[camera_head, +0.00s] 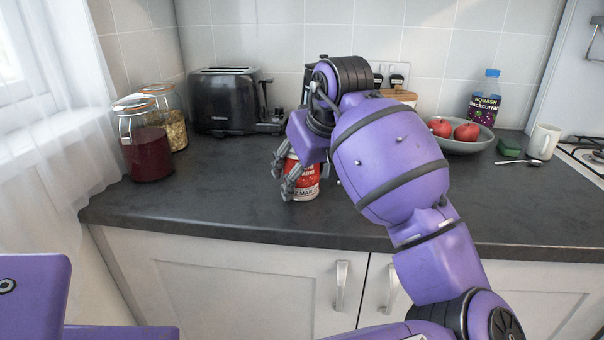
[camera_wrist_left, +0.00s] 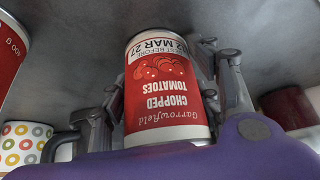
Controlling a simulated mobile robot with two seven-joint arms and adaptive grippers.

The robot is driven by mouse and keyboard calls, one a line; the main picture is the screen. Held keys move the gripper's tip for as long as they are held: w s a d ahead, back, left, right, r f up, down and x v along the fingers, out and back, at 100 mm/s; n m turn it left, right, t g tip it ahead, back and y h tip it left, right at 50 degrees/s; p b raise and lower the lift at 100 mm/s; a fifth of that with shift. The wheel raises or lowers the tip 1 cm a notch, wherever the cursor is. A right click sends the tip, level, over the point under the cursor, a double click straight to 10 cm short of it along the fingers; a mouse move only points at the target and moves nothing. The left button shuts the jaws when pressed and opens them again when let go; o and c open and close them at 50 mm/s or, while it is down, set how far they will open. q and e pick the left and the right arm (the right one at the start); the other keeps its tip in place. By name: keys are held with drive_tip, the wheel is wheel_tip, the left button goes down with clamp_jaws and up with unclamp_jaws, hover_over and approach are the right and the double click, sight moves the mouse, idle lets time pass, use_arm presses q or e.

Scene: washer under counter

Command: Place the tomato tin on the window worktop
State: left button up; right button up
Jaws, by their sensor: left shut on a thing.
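The tomato tin (camera_head: 306,180), red and white, is upright at the dark worktop (camera_head: 222,200) beside the window, near the front edge. I cannot tell whether its base touches the worktop. In the left wrist view the tin (camera_wrist_left: 166,95) appears upside down, with a chopped tomatoes label. My left gripper (camera_head: 286,174) is shut around its sides, with fingers on both sides in the left wrist view (camera_wrist_left: 165,82). My purple arm hides part of the worktop behind and right of it. My right gripper is not in view.
Two glass jars (camera_head: 149,150) and a black toaster (camera_head: 225,101) stand left and behind. A fruit bowl (camera_head: 462,145), squash bottle (camera_head: 485,98) and white mug (camera_head: 542,142) are right. The left wrist view shows another red tin (camera_wrist_left: 10,50) and a dotted mug (camera_wrist_left: 22,143). The front left worktop is clear.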

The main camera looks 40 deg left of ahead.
use_arm(q)
drive_tip(key=o, duration=1.6)
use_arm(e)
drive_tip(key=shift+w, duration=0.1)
use_arm(q)
drive_tip(key=shift+r, duration=0.15)
drive_tip(key=shift+p+v, duration=1.05)
drive_tip(key=shift+v, duration=5)
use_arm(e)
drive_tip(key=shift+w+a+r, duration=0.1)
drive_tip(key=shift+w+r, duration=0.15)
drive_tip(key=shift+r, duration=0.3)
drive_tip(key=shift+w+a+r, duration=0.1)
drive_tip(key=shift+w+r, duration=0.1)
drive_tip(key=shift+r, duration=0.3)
